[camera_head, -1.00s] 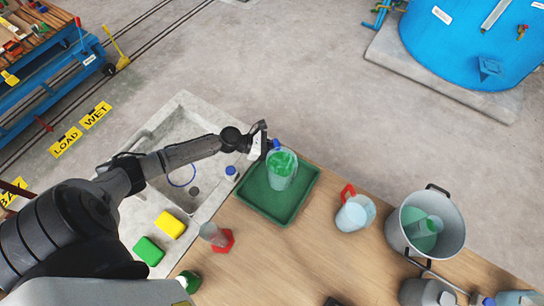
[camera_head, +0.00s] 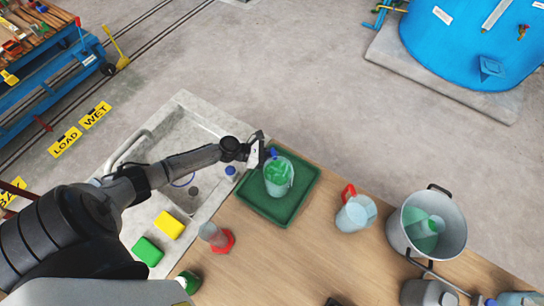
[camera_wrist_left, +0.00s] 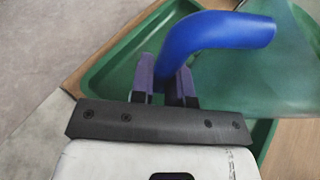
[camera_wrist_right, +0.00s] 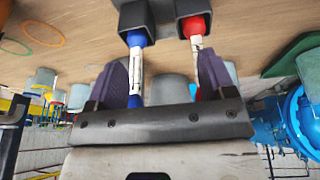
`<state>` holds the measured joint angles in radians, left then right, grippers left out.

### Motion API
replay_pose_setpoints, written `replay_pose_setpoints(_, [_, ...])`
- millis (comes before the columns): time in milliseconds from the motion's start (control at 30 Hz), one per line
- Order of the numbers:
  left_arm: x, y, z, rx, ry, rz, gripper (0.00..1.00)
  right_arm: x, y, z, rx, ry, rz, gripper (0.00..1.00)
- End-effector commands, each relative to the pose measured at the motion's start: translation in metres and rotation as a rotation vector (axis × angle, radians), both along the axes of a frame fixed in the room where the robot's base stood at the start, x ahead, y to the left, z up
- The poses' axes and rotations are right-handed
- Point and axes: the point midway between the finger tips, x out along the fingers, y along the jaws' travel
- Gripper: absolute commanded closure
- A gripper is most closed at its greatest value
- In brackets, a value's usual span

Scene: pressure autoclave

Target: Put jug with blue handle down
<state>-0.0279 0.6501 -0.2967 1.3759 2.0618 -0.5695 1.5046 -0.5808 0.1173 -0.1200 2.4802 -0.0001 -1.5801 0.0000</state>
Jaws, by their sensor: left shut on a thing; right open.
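The jug with the blue handle (camera_head: 278,178) is clear and holds green liquid. In the head view it is over the green tray (camera_head: 253,204), near the tray's middle; I cannot tell whether its base touches the tray. My left gripper (camera_head: 266,153) is shut on the blue handle, which also shows close up in the left wrist view (camera_wrist_left: 215,35). The jug's clear wall shows to the right of the handle there. My right gripper (camera_wrist_right: 165,80) is open and empty in its wrist view; it is not seen in the head view.
A sink (camera_head: 165,165) lies left of the tray, with a yellow sponge (camera_head: 169,225) and a green sponge (camera_head: 148,251) on its edge. A red-handled jug (camera_head: 355,214) and a metal pot (camera_head: 428,225) stand to the right.

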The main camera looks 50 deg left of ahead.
Motion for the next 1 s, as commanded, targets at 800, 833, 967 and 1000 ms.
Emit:
replay_pose_setpoints(800, [-0.009,0.008,0.007,0.001,0.003,0.002,0.58,0.0,-0.001,0.008,-0.002,0.0,0.001,0.24])
replay_pose_setpoints(833, [-0.013,0.011,0.009,0.002,0.004,0.002,0.58,0.0,-0.001,0.01,-0.002,0.0,0.002,0.24])
replay_pose_setpoints(967, [-0.03,0.026,0.02,0.002,0.004,0.002,0.58,0.0,0.0,0.02,0.001,-0.001,-0.001,0.24])
replay_pose_setpoints(1000, [-0.036,0.031,0.023,0.0,0.004,0.001,0.58,0.001,0.001,0.023,0.001,-0.001,-0.001,0.24])
